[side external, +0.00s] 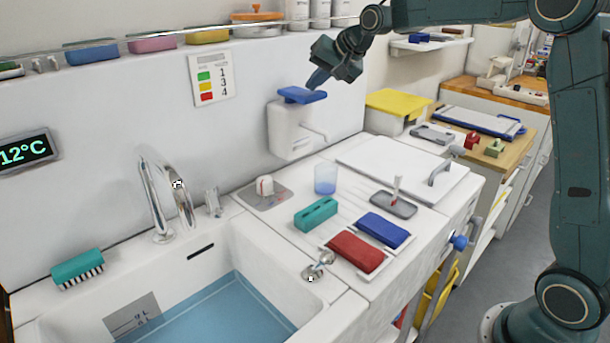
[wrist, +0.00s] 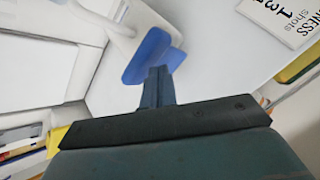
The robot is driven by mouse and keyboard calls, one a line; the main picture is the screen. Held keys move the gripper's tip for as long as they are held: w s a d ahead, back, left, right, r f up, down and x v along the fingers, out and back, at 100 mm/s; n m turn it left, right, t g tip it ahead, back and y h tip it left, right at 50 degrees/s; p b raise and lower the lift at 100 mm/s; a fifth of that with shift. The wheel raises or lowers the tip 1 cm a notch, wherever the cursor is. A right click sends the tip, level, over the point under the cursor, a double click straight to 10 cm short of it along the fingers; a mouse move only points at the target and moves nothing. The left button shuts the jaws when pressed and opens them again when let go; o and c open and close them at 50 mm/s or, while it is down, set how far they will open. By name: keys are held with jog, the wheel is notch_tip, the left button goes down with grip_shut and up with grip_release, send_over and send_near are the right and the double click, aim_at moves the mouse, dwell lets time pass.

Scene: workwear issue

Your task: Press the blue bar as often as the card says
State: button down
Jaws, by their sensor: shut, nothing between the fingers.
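The blue bar (side external: 303,96) is the top lever of a white wall dispenser (side external: 291,128). My gripper (side external: 313,84) is shut and empty, pointing down at the bar from above. In the wrist view the fingertips (wrist: 157,74) overlap the blue bar (wrist: 139,66); whether they touch it I cannot tell. The card (side external: 224,72) hangs on the wall left of the dispenser, with green beside 1, yellow beside 3 and red beside 4. In the wrist view the card (wrist: 283,14) is cut off, showing "NESS", "1", "3" and "shots".
A clear blue cup (side external: 325,180) stands on the counter below the dispenser. Teal (side external: 316,213), red (side external: 355,252) and blue (side external: 382,230) blocks lie in front. A water-filled sink (side external: 225,318) is at the left. A rail shelf (side external: 170,38) runs above.

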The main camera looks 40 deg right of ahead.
jog(key=shift+f, duration=1)
dwell(1.2)
jog(key=shift+r, duration=1.35)
jog(key=shift+r, duration=2.85)
